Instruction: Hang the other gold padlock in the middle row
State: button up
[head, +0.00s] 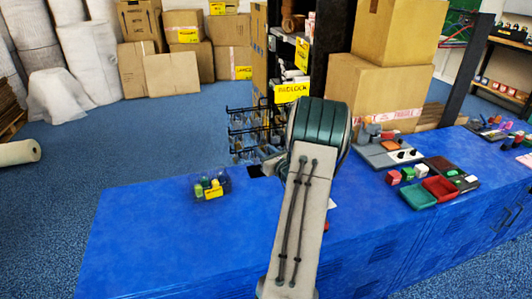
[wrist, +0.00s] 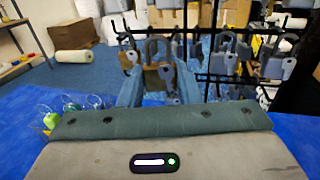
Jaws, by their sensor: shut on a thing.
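In the wrist view, my gripper (wrist: 157,85) is shut on a gold-brown padlock (wrist: 153,77), its grey shackle upward. The held padlock is in front of a black wire rack (wrist: 203,92) with rows of hooks. Grey-blue padlocks (wrist: 223,63) hang on the rack to the right, and another (wrist: 126,57) shows just left of the held one. I cannot tell whether the held padlock touches a hook. In the head view, the rack (head: 243,130) stands behind the blue table; my arm hides the gripper and the rack's right part.
A clear bin (head: 222,181) with green and yellow items stands on the blue table (head: 140,235), left of my arm. A yellow padlock sign (head: 292,92) is above the rack. Trays (head: 440,188) lie on the table at right. Large cartons (head: 375,90) stand behind.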

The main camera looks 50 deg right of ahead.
jog(key=shift+w+d+f+b, duration=0.1)
jog(key=shift+w+d+f, duration=0.1)
jog(key=shift+w+d, duration=0.6)
jog(key=shift+w+d+f+b, duration=0.1)
jog(key=shift+w+d+f, duration=0.15)
jog(key=shift+w, duration=1)
jog(key=shift+w+d+f+b, duration=0.15)
jog(key=shift+w+d, duration=0.45)
jog(key=shift+w, duration=0.4)
jog(key=o, duration=1)
